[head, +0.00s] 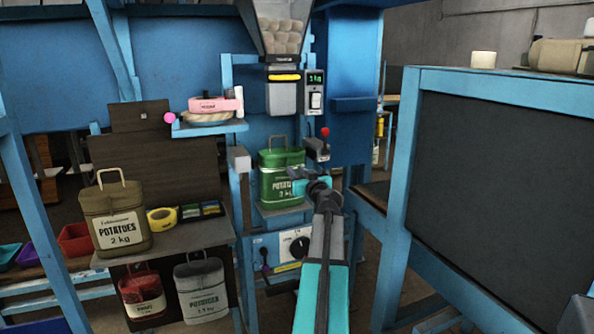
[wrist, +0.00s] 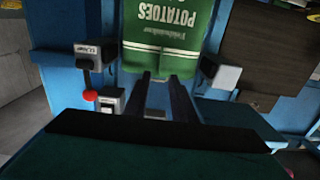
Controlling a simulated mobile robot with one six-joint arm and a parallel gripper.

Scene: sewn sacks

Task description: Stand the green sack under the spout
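The green sack (head: 275,184), with a pale potato label and a handle on top, stands upright on a small platform below the spout (head: 284,96). In the wrist view the green sack (wrist: 172,48) is just beyond my fingertips. My gripper (head: 305,183) is in front of its lower right side and hides part of it. In the wrist view my gripper (wrist: 163,80) has its two fingers apart with nothing held between them. Whether a fingertip touches the sack cannot be told.
A red-knobbed lever (head: 322,144) is right of the green sack. An olive sack (head: 115,215) and yellow tape (head: 161,217) are on the left shelf; a red sack (head: 143,294) and a grey sack (head: 202,290) hang below. A blue-framed dark panel (head: 500,185) stands at right.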

